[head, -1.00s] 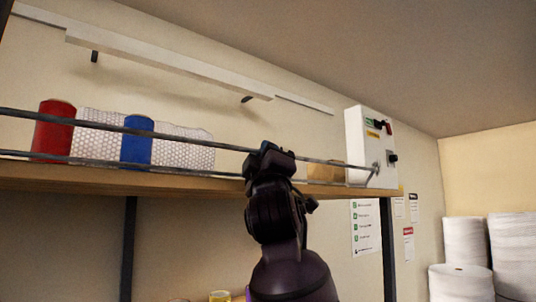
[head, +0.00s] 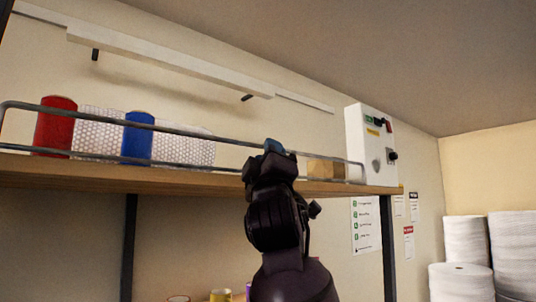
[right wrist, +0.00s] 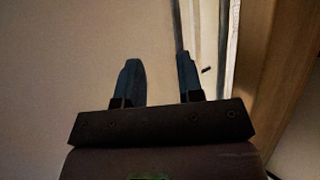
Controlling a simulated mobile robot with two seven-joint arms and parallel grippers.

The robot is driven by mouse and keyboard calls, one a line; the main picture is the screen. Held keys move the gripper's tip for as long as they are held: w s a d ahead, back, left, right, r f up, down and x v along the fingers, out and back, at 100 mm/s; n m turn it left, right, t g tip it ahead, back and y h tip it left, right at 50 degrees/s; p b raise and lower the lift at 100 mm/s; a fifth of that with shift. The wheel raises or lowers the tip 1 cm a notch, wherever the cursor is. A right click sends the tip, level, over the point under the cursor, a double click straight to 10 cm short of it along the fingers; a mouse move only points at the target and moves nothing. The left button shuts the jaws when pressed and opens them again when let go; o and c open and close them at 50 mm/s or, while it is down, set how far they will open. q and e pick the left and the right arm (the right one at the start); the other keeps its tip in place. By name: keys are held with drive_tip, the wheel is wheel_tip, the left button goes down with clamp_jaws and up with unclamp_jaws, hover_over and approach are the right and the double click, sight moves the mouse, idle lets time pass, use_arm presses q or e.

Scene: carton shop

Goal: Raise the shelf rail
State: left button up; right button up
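The shelf rail (head: 200,134), a grey metal frame with an upper and a lower bar, runs along the front of the wooden shelf. Its upper bar stands above the board and its rounded left end shows. My right gripper (head: 270,148) is in front of the rail, its tip overlapping the upper bar; it hides part of the rail. In the right wrist view the two fingers of my right gripper (right wrist: 160,78) are apart with nothing seen between them. A thin dark bar, probably the rail (right wrist: 178,28), runs up from beside the right finger; contact is unclear. My left gripper is not in view.
On the shelf (head: 200,178) stand a red roll (head: 55,127), a blue roll (head: 137,137), bubble wrap (head: 185,149), a cardboard box (head: 322,169) and a white switch box (head: 369,145). A pale wall rail (head: 165,62) hangs above. White rolls (head: 465,240) stand right.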

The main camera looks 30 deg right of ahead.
drive_tip(key=b+v, duration=0.2)
drive_tip(key=v, duration=0.6)
drive_tip(key=shift+f, duration=0.2)
